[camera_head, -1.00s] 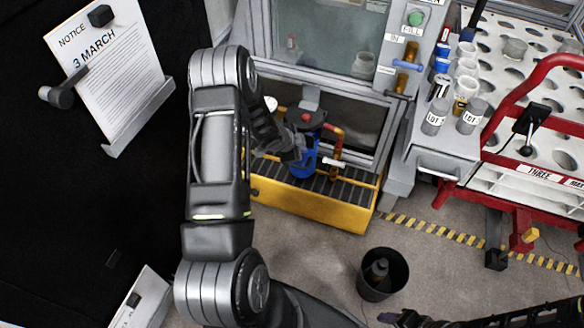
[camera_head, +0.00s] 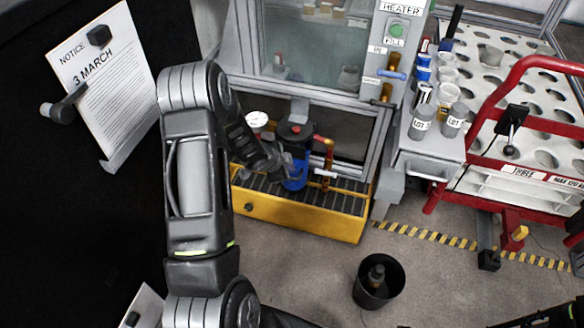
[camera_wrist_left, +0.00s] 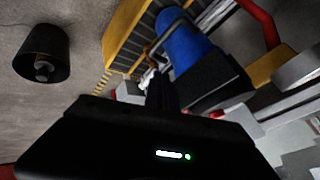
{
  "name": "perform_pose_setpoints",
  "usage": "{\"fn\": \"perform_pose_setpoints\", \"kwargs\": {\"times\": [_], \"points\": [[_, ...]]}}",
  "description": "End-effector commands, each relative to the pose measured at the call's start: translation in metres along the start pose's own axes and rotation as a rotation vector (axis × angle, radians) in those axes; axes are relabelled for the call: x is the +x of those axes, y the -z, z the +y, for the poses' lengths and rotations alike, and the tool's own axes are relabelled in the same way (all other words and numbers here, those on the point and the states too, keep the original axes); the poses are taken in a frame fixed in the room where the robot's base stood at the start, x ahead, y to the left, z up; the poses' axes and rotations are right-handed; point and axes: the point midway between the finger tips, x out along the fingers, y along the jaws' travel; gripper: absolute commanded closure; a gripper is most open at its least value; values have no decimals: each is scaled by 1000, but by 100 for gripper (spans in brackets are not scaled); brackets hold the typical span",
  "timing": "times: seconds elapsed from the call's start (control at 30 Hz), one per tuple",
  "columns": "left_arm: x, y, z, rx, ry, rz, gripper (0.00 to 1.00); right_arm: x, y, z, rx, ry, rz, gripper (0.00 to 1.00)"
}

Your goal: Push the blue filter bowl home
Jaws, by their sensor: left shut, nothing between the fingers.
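The blue filter bowl (camera_head: 297,172) hangs upright under the dark filter head (camera_head: 295,133), above the grated yellow tray. My left gripper (camera_head: 284,162) is shut and empty at the bowl's left side, partly covering it in the head view. In the left wrist view, the blue bowl (camera_wrist_left: 183,38) lies just beyond the dark fingers of my left gripper (camera_wrist_left: 163,85). I cannot tell whether the fingers touch it. The joint between bowl and head is too small and covered to judge. My right gripper is not in view.
The yellow tray (camera_head: 300,217) lies below the bowl. A red-capped pipe (camera_head: 327,160) stands close on its right, and a white round lid (camera_head: 257,120) on its left. A black bin (camera_head: 392,284) and a red cart (camera_head: 490,110) stand to the right, with open floor between.

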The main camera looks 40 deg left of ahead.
Motion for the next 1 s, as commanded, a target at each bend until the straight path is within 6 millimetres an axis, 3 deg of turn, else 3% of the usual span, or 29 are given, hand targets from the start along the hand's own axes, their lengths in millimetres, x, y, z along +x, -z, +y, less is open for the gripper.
{"fn": "perform_pose_setpoints", "kwargs": {"times": [0.1,0.3,1.0], "points": [[-26,0,-2,-2,2,-1,100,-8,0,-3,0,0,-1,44],[-52,0,-1,-1,1,-1,100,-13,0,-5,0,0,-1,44],[-56,-1,1,-5,-1,-1,100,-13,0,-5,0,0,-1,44]]}}
